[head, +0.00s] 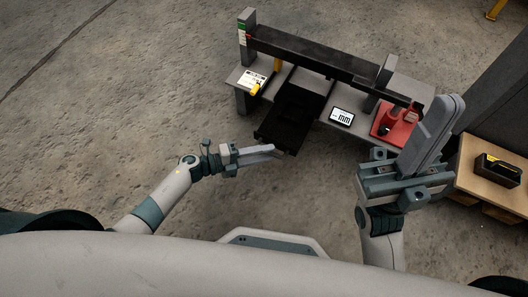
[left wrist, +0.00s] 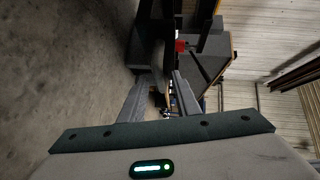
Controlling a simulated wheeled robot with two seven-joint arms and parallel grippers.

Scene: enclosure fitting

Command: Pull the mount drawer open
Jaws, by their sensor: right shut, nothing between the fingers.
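The black mount drawer (head: 284,116) sits at the middle of the grey bench (head: 320,101) in the head view. Its front end juts out past the bench's near edge. My left gripper (head: 279,151) is at the drawer's near end, its fingertips close to the front. I cannot tell whether they touch it. The left wrist view shows its two fingers (left wrist: 159,88) apart, with nothing clearly between them. The drawer's handle is not clearly visible. My right gripper (head: 451,103) is shut and empty, raised in front of the bench's right end.
A dark beam (head: 320,60) spans above the bench. A red fixture (head: 394,127) and a small display (head: 342,117) stand right of the drawer; a yellow-marked white card (head: 252,82) lies left. Floor at left is clear.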

